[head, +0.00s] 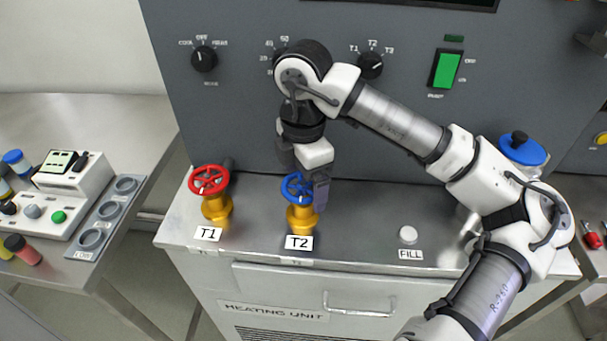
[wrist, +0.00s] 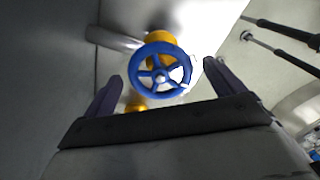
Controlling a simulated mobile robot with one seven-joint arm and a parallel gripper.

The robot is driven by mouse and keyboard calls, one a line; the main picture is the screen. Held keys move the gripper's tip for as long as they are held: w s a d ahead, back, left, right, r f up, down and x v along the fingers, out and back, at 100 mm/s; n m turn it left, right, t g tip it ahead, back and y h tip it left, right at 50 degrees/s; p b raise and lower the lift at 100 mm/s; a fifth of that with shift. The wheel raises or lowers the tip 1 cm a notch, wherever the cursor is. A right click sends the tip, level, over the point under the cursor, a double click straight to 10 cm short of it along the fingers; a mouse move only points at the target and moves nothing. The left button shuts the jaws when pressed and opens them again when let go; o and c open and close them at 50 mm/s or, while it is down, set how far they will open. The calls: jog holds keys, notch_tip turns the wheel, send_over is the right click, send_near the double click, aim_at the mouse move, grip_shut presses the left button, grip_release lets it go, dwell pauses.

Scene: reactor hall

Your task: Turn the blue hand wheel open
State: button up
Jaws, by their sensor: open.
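The blue hand wheel (head: 291,187) sits on a yellow valve body (head: 301,219) behind the label T2, on the steel top of the heating unit. In the wrist view the blue wheel (wrist: 160,72) faces the camera, with its spokes and hub in plain sight. My gripper (head: 318,196) is at the right side of the wheel in the head view and hides part of its rim. In the wrist view my gripper (wrist: 165,92) is open, one finger on each side of the wheel. I cannot tell whether a finger touches the rim.
A red hand wheel (head: 209,180) labelled T1 stands to the left. A panel with knobs (head: 204,59) and a green switch (head: 446,70) rises behind. A white FILL button (head: 408,234) and a blue-lidded vessel (head: 522,150) are to the right. The steel top between T2 and FILL is clear.

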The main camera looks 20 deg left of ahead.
jog(key=shift+c, duration=0.4)
jog(key=c, duration=0.9)
